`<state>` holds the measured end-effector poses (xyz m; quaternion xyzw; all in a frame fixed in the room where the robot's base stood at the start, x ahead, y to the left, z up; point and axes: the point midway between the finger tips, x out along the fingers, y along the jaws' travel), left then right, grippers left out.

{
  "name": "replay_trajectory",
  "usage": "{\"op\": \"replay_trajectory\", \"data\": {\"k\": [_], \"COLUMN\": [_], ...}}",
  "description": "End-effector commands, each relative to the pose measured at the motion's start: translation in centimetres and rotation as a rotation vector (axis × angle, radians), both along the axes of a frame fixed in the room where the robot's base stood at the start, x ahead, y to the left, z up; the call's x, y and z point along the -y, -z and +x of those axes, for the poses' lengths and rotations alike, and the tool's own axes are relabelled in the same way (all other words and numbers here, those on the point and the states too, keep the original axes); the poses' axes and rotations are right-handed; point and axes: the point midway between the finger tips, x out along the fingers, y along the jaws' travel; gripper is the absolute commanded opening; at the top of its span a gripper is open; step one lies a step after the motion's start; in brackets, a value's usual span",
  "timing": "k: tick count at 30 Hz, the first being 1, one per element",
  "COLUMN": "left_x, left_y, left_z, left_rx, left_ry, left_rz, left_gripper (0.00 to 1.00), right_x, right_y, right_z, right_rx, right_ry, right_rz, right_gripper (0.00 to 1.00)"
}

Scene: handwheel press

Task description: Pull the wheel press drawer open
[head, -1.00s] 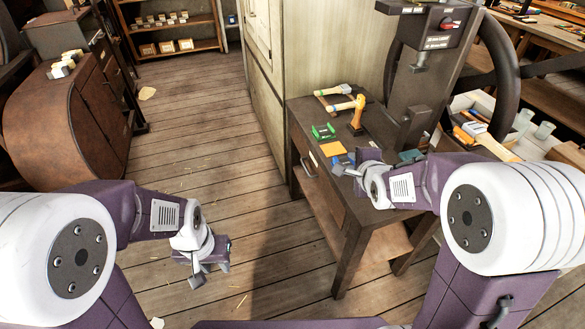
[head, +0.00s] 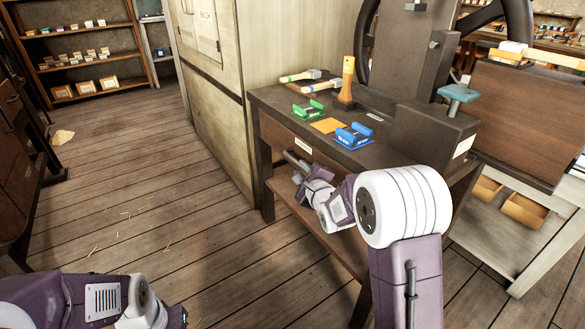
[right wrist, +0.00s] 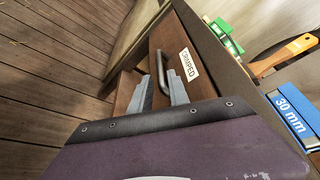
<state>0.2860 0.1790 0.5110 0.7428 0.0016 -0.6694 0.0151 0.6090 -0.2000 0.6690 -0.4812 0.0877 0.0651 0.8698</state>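The press table's wooden drawer (head: 320,164) is under the tabletop and looks closed. It carries a pale label (head: 303,146) and a dark bar handle (head: 292,158). In the right wrist view the label (right wrist: 189,64) reads "CRIMPED" beside the handle (right wrist: 163,72). My right gripper (head: 305,176) is at the drawer front. Its two fingers (right wrist: 160,84) are apart, with part of the handle showing between and beyond their tips. I cannot tell whether they touch it. My left arm is at the lower left, its fingers outside the picture.

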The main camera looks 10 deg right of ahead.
Motion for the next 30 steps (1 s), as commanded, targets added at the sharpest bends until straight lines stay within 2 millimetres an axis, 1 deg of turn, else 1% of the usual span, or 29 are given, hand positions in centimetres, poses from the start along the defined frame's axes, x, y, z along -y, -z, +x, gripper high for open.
{"op": "replay_trajectory", "data": {"k": [2,6,9,13,18,24,26,27,30], "left_x": [0.0,0.0,0.0,0.0,0.0,0.0,0.0,0.0,0.0], "left_y": [0.7,2.2,3.0,3.6,3.8,3.7,3.7,3.7,3.7], "left_z": [0.0,0.0,0.0,0.0,0.0,0.0,0.0,0.0,0.0], "left_rx": [0.000,0.000,-0.001,-0.001,-0.001,-0.001,-0.001,-0.001,0.000], "left_ry": [0.000,0.000,0.000,0.000,0.000,0.000,0.000,0.000,0.000], "left_rz": [0.000,0.000,0.000,0.000,0.000,0.000,0.000,0.000,0.000], "left_gripper": [0.34,0.34,0.34,0.34,0.34,0.34,0.34,0.34,0.34], "right_x": [-0.1,-0.2,-0.2,-0.3,-0.3,-0.3,-0.3,-0.3,-0.3], "right_y": [0.5,1.5,1.8,2.0,2.0,1.9,1.9,1.9,1.9], "right_z": [1.0,4.0,6.0,7.7,8.5,8.5,8.5,8.5,8.5], "right_rx": [0.001,0.002,0.002,0.001,-0.001,-0.001,-0.001,-0.001,-0.001], "right_ry": [0.000,-0.001,-0.001,-0.001,-0.001,-0.001,-0.001,-0.001,-0.001], "right_rz": [0.000,-0.001,0.000,0.000,-0.001,-0.001,-0.001,-0.001,-0.001], "right_gripper": [0.22,0.22,0.22,0.22,0.22,0.22,0.05,0.00,0.00]}}
